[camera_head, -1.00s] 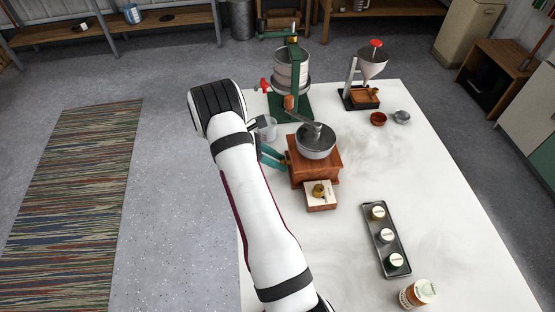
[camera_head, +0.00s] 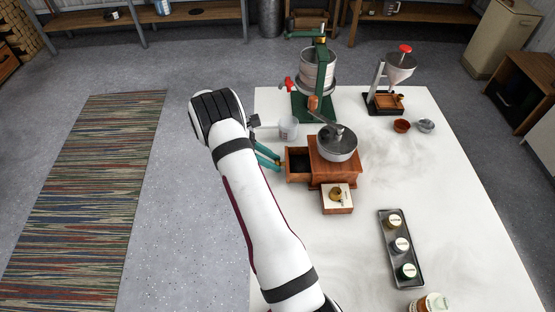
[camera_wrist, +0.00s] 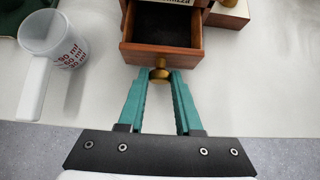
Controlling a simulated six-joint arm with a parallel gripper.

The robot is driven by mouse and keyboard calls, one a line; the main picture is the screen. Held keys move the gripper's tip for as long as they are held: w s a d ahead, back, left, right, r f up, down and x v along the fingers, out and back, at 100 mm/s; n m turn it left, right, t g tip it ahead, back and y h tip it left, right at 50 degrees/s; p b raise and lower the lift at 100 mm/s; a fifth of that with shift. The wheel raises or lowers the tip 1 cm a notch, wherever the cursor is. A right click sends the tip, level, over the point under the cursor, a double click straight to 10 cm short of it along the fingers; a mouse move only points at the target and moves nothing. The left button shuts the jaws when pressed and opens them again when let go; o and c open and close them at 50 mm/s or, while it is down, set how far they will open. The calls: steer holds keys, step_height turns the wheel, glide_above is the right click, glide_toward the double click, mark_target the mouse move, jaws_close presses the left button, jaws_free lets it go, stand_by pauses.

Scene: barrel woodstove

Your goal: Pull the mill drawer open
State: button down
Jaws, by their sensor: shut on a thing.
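The wooden mill (camera_head: 333,172), with a metal dome and crank, stands on the white table. Its drawer (camera_head: 298,178) sticks out of the mill's left side, and its dark inside shows from above. In the wrist view the drawer front (camera_wrist: 188,60) faces me, with a brass knob (camera_wrist: 160,73) at its middle. My gripper (camera_wrist: 160,77) is shut on this knob, one teal fingertip on each side. In the head view my gripper (camera_head: 279,163) is at the drawer's left end, partly hidden behind my arm.
A clear measuring cup (camera_head: 288,128) stands close behind my gripper; its handle (camera_wrist: 33,90) is left of the fingers in the wrist view. A small cream-topped box (camera_head: 337,198) sits in front of the mill. A green press (camera_head: 315,80) stands behind. Beyond the table's left edge is open floor.

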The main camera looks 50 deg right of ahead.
steer(key=c, duration=0.6)
jaws_free()
steer(key=v, duration=1.6)
